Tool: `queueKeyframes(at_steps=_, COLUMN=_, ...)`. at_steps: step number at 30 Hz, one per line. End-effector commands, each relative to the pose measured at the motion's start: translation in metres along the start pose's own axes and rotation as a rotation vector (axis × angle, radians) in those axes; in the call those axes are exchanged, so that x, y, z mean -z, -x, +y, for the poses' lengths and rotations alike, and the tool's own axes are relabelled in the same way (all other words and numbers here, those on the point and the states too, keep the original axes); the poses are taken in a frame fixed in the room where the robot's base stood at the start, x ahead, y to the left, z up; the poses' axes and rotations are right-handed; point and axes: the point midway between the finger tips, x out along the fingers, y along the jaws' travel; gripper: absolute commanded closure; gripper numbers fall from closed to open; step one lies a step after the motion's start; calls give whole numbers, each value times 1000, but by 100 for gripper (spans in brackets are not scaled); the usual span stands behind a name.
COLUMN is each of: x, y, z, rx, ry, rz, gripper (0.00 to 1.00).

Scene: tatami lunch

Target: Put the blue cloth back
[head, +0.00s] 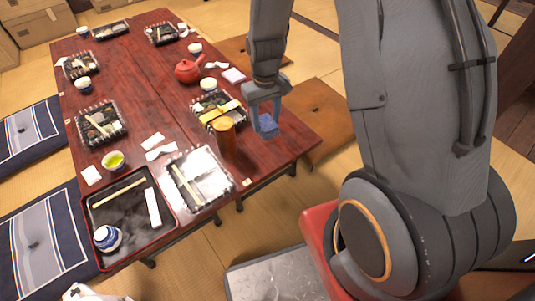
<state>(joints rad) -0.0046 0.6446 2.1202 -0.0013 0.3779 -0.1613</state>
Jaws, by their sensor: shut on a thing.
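My gripper (265,104) points down near the right edge of the low table. It is shut on the blue cloth (266,125), a small folded blue piece that hangs between the fingers. The cloth appears to be held above or near the table (285,143) edge; I cannot tell whether it touches the wood. My arm rises to the top of the picture.
An orange-brown cylinder (225,138) stands just left of the cloth, beside a food tray (213,118).

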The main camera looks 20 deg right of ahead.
Motion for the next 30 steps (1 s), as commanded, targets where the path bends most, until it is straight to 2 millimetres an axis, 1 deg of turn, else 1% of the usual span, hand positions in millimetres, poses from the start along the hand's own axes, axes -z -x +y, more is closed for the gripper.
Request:
queueKeyframes(at_steps=1, x=6, y=-14, z=2, rx=1, ry=23, rz=-4, gripper=76)
queueKeyframes(at_steps=3, x=13, y=-32, z=4, rx=1, ry=58, rz=-5, gripper=76)
queueKeyframes(at_steps=7, x=23, y=-58, z=7, rx=1, ry=109, rz=-3, gripper=76)
queueKeyframes(at_steps=14, x=29, y=-86, z=8, rx=1, ry=147, rz=-2, gripper=76)
queueKeyframes(at_steps=18, x=30, y=-112, z=8, rx=1, ry=148, rz=-2, gripper=76)
queueKeyframes(at_steps=21, x=30, y=-128, z=8, rx=0, ry=148, rz=-1, gripper=76)
queueKeyframes(at_steps=28, x=30, y=-145, z=8, rx=0, ry=147, rz=0, gripper=76)
queueKeyframes(at_steps=30, x=30, y=-152, z=8, rx=0, ry=147, rz=-1, gripper=76)
